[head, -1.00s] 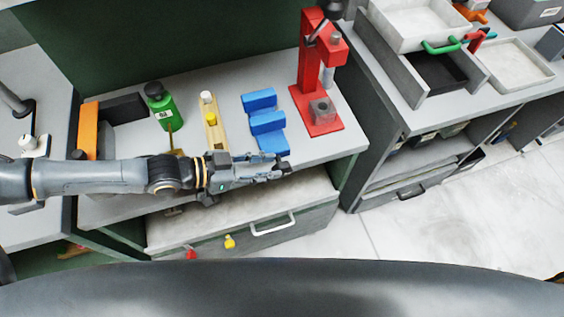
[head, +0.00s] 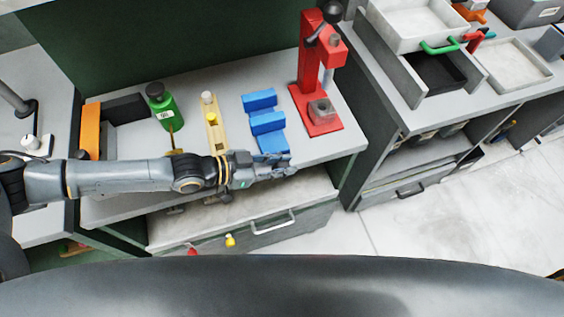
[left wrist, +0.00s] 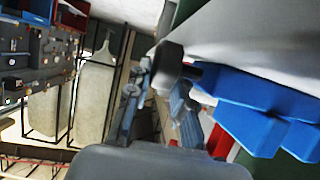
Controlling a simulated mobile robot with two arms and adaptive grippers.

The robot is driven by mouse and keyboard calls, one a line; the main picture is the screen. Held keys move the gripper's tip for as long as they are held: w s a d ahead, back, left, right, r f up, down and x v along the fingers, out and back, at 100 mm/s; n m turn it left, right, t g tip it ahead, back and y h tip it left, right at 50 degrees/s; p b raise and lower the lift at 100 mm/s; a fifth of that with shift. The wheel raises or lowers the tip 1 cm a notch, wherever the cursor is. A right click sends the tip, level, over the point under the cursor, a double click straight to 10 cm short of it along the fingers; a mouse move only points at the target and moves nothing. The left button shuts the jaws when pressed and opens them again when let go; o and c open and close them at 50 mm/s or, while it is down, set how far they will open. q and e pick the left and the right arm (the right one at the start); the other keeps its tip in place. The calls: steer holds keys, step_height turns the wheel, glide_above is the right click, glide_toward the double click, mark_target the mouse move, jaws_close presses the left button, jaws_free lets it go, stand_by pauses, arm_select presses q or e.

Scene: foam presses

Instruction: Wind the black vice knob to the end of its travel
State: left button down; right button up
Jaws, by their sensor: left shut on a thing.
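The blue vice (head: 267,122) sits on the grey workbench, left of the red press. It also shows at the right of the left wrist view (left wrist: 255,105). Its black knob (left wrist: 169,66) shows in the left wrist view, on a short shaft from the blue body. My left gripper (head: 284,169) is at the bench's front edge, at the near end of the vice, and hides the knob in the head view. In the left wrist view its fingers (left wrist: 160,100) are closed on the knob. My right gripper is not in view.
A red press (head: 320,80) stands right of the vice. A drawer with a white handle (head: 272,226) is below the bench front.

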arm_select(q)
steer(key=y+p, duration=0.1)
steer(key=p, duration=0.1)
steer(key=y+p, duration=0.1)
steer(key=p, duration=0.1)
steer(key=g+y+p, duration=0.1)
steer(key=p, duration=0.1)
steer(key=shift+w+d+r+p, duration=0.1)
steer(key=shift+d+r+p, duration=0.2)
steer(key=shift+d+p, duration=0.1)
steer(key=shift+f+y, duration=0.3)
steer(key=shift+y, duration=0.2)
steer(key=c, duration=1.4)
jaws_free()
steer(key=shift+c, duration=0.2)
steer(key=shift+a+r, duration=0.1)
steer(key=shift+a, duration=0.05)
steer(key=v, duration=1.1)
steer(key=shift+a+r, duration=0.25)
